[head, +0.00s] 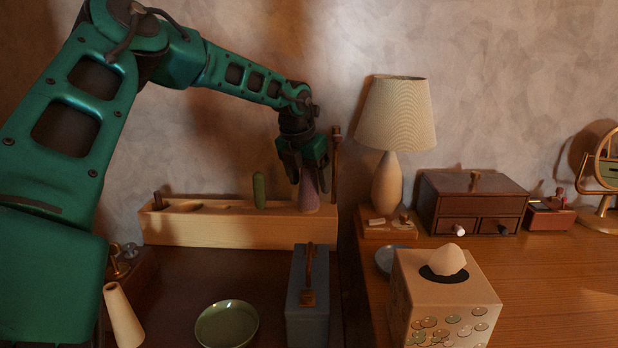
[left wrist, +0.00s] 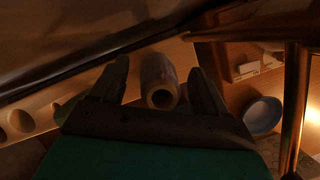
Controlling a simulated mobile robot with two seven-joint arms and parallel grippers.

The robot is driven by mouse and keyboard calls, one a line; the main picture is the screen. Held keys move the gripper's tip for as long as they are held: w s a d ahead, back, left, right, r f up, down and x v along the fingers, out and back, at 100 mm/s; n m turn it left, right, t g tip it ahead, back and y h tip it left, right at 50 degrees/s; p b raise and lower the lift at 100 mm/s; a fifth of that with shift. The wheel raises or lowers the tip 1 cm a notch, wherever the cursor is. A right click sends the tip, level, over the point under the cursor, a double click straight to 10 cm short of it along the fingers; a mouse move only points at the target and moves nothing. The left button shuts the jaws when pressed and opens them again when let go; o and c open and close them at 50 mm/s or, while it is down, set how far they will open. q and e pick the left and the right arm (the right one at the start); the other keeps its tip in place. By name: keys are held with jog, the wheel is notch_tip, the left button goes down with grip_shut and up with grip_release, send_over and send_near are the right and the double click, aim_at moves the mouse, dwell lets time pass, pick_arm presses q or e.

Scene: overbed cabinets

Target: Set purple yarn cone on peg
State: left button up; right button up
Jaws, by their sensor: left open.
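The purple yarn cone (head: 309,195) stands upright at the right end of the long pale wooden rack (head: 230,232) against the wall. My left gripper (head: 306,170) reaches down over its top from above, with the jaws open. In the left wrist view the cone (left wrist: 158,72) shows between the two spread fingers of my left gripper (left wrist: 160,85), with gaps on both sides. Its open top hole faces the camera and looks dark; I cannot tell whether a peg is inside. A short dark peg (head: 158,200) stands at the rack's left end. My right gripper is not in view.
A tall thin post (head: 336,165) stands close right of the cone, and a green upright piece (head: 259,190) left of it. The lamp (head: 388,180) is farther right. A grey box (head: 308,300), green dish (head: 227,325) and cream cone (head: 122,315) stand in front.

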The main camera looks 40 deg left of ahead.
pick_arm(q)
jog(key=a+p+v, duration=0.1)
jog(key=p+v, duration=0.1)
jog(key=v, duration=1)
jog(key=shift+d+r, duration=0.45)
jog(key=shift+d, duration=0.1)
jog(key=shift+s, duration=0.1)
dwell(0.3)
dwell(0.4)
